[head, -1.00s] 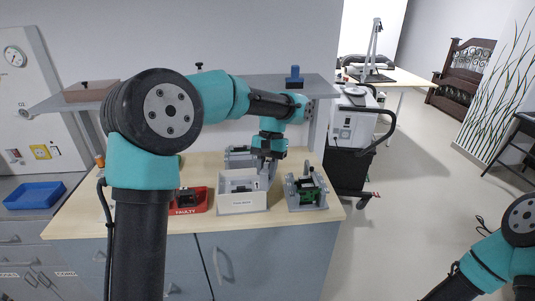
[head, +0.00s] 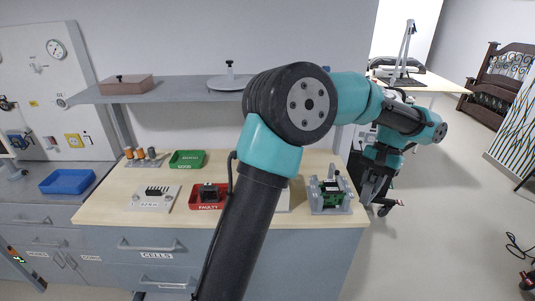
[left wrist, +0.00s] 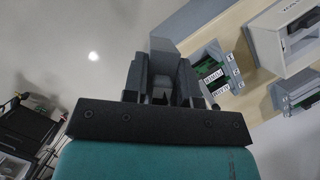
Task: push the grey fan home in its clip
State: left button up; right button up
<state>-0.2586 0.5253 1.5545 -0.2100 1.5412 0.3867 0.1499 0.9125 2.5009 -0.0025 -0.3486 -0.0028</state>
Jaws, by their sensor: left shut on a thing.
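My left gripper (head: 368,202) points down past the right end of the bench, to the right of a grey frame (head: 313,194) with a green board (head: 332,190). In the left wrist view the gripper's dark fingers (left wrist: 162,92) are close together around a small grey piece (left wrist: 160,94). I cannot make out whether this piece is the grey fan. In that view a green board with white labels (left wrist: 210,70) sits in its frame at the upper right, apart from the fingers. I cannot make out the clip. My right gripper is not in view.
A red FAULTY tray (head: 194,203) holds a dark part. My left arm hides mid-bench. A white box (left wrist: 287,38) shows in the wrist view. A shelf (head: 180,90) hangs above the bench.

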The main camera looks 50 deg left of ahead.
pick_arm(q)
jog(key=s+a+f+m+y, duration=0.1)
jog(key=s+a+m, duration=0.1)
jog(key=a, duration=1)
jog(key=s+a+f+m+y, duration=0.1)
jog(key=s+a+m, duration=0.2)
jog(key=a, duration=0.8)
jog(key=s+a+f+m+t+y, duration=0.1)
jog(key=s+a+f+m, duration=0.1)
jog(key=a, duration=1)
jog(key=shift+s+a+m, duration=0.2)
jog(key=shift+a+m, duration=0.1)
jog(key=shift+m, duration=0.5)
jog(key=shift+f, duration=0.1)
jog(key=shift+f, duration=2.3)
jog(key=shift+s+f, duration=0.1)
jog(key=shift+f, duration=2.6)
